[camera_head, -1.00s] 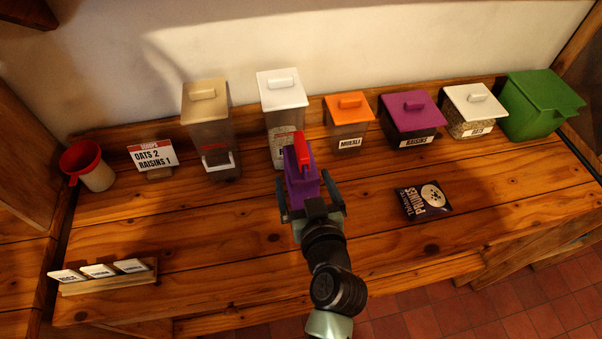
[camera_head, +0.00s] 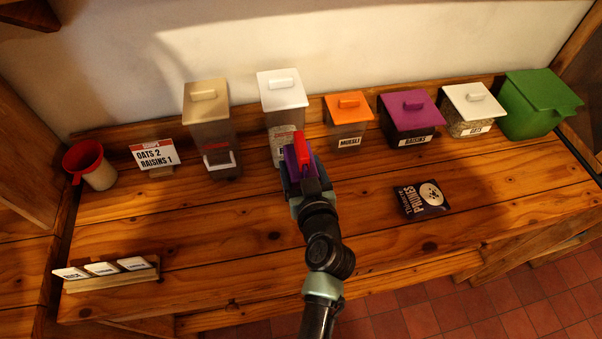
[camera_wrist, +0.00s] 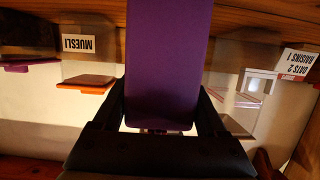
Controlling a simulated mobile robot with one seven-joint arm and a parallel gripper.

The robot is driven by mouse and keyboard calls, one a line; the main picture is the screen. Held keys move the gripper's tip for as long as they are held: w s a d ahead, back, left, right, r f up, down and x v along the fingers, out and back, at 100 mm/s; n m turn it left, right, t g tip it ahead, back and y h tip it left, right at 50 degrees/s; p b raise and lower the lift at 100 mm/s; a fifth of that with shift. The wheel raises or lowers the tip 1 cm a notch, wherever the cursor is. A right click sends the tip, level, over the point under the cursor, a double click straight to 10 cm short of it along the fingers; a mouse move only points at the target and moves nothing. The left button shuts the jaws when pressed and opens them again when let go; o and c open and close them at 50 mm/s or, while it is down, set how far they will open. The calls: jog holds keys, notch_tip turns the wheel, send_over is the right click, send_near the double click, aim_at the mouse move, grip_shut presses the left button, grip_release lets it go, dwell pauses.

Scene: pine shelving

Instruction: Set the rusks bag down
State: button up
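The rusks bag, a purple pack (camera_head: 291,163) with a red top piece (camera_head: 302,148), is in my gripper (camera_head: 303,180) in the head view. It is in front of the white-lidded dispenser (camera_head: 284,92) and hides part of it. In the wrist view the purple bag (camera_wrist: 162,65) fills the middle, with a dark finger along each side of it. My gripper is shut on the bag. I see no lettering on it. I cannot tell whether its underside touches the wooden counter (camera_head: 235,228).
A dark prunes bag (camera_head: 422,200) lies on the counter to the right. Along the back stand a tan-lidded dispenser (camera_head: 207,110), muesli (camera_head: 348,118), raisins (camera_head: 408,115) and oats (camera_head: 472,108) bins and a green bin (camera_head: 538,102). A label rack (camera_head: 110,272) is front left.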

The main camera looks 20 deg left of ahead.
grip_shut()
jog(key=shift+r, duration=0.15)
